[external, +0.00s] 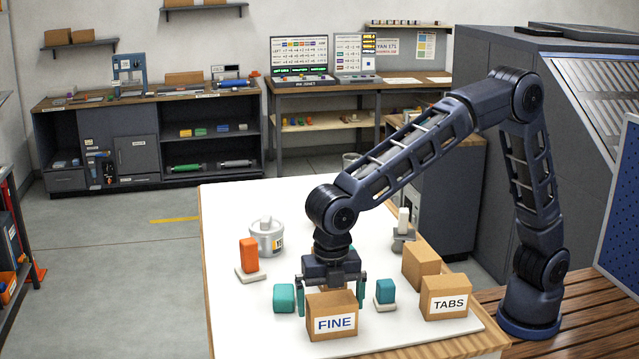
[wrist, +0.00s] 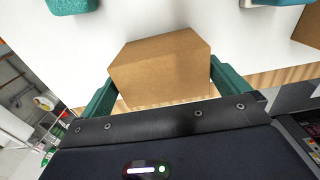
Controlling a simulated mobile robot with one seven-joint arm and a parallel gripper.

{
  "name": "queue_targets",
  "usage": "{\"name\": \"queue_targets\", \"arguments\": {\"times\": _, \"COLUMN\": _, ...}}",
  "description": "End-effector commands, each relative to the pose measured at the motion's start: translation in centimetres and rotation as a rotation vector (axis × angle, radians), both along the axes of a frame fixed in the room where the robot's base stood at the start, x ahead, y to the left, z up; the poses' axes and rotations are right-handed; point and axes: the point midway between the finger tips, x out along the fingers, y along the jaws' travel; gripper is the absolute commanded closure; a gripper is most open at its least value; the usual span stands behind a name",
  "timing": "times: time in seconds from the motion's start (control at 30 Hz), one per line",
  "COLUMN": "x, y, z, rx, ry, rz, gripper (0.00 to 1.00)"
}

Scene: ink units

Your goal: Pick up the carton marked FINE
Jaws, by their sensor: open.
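The brown cardboard carton marked FINE (external: 333,332) stands upright near the front edge of the white table in the external view, its white label facing the camera. My gripper (external: 331,307) points down over it, its teal fingers open, one to each side of the carton. In the wrist view, a plain brown carton (wrist: 160,68) lies between the open teal fingers of my gripper (wrist: 162,78); no label shows there. Whether the fingers touch the carton is not clear.
The carton marked TABS (external: 446,304) and an unmarked carton (external: 420,263) stand to the right. A teal block (external: 284,298) is close on the left, another teal block (external: 385,290) close on the right. An orange block (external: 249,255) and a white tub (external: 267,238) stand behind.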

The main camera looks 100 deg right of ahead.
Motion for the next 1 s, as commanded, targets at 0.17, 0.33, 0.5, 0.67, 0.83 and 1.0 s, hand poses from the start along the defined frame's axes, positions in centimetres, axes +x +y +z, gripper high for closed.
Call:
{"name": "queue_targets", "arguments": {"times": 0.17, "x": -0.2, "y": -0.1, "z": -1.8, "rx": -0.001, "ry": 0.003, "rz": -0.001, "gripper": 0.00}}
{"name": "queue_targets", "arguments": {"times": 0.33, "x": -0.3, "y": -0.2, "z": -4.2, "rx": -0.001, "ry": 0.003, "rz": -0.001, "gripper": 0.00}}
{"name": "queue_targets", "arguments": {"times": 0.5, "x": -0.3, "y": -0.2, "z": -5.0, "rx": 0.000, "ry": 0.000, "rz": -0.001, "gripper": 0.00}}
{"name": "queue_targets", "arguments": {"times": 0.67, "x": -0.3, "y": -0.2, "z": -5.0, "rx": 0.000, "ry": 0.000, "rz": -0.001, "gripper": 0.02}}
{"name": "queue_targets", "arguments": {"times": 0.83, "x": -0.3, "y": -0.2, "z": -5.0, "rx": 0.000, "ry": 0.000, "rz": -0.001, "gripper": 0.35}}
{"name": "queue_targets", "arguments": {"times": 1.0, "x": -0.2, "y": -0.2, "z": -5.0, "rx": 0.000, "ry": 0.000, "rz": -0.001, "gripper": 0.36}}
